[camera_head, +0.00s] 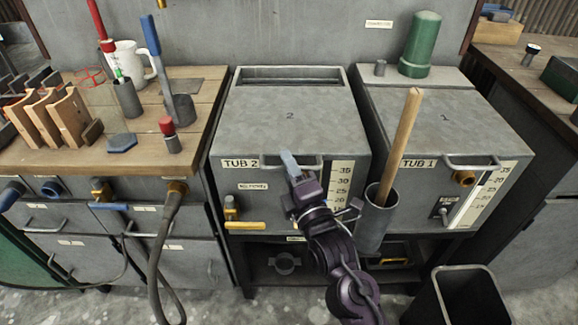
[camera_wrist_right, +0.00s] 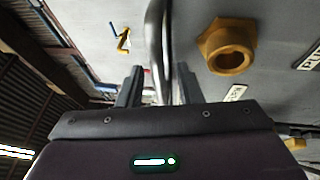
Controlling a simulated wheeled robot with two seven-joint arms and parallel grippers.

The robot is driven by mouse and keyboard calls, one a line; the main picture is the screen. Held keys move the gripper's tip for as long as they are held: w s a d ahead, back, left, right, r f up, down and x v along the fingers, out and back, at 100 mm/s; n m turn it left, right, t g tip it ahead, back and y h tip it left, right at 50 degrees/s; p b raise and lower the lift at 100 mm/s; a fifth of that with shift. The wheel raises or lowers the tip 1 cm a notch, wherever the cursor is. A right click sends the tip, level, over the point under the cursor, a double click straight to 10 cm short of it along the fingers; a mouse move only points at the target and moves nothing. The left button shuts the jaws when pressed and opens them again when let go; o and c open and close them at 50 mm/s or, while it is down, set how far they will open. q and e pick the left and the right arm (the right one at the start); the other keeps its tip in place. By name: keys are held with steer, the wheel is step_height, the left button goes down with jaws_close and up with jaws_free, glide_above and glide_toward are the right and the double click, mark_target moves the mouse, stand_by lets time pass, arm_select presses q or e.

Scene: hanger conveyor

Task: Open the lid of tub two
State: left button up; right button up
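Tub 2 (camera_head: 222,185) is a grey metal tub with a flat lid (camera_head: 300,125) marked 2, which lies shut. A metal bar handle (camera_head: 315,165) runs along the lid's front edge, above the tub's label and scale. My right gripper (camera_head: 291,164) is at this handle and hides part of it. In the right wrist view my right gripper (camera_wrist_right: 158,86) has its fingers apart, with the handle bar (camera_wrist_right: 156,35) passing in the space between them. Whether the bar touches either finger cannot be told. My left gripper is in neither view.
Tub 1 (camera_head: 435,125) stands close on the right. A grey cylinder (camera_head: 373,230) with a wooden-handled tool hangs near my right gripper. A workbench (camera_head: 60,160) with tools and a mug is on the left. A black bin (camera_head: 465,275) stands at lower right.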

jaws_close()
stand_by(0.3)
steer(key=shift+w, duration=0.1)
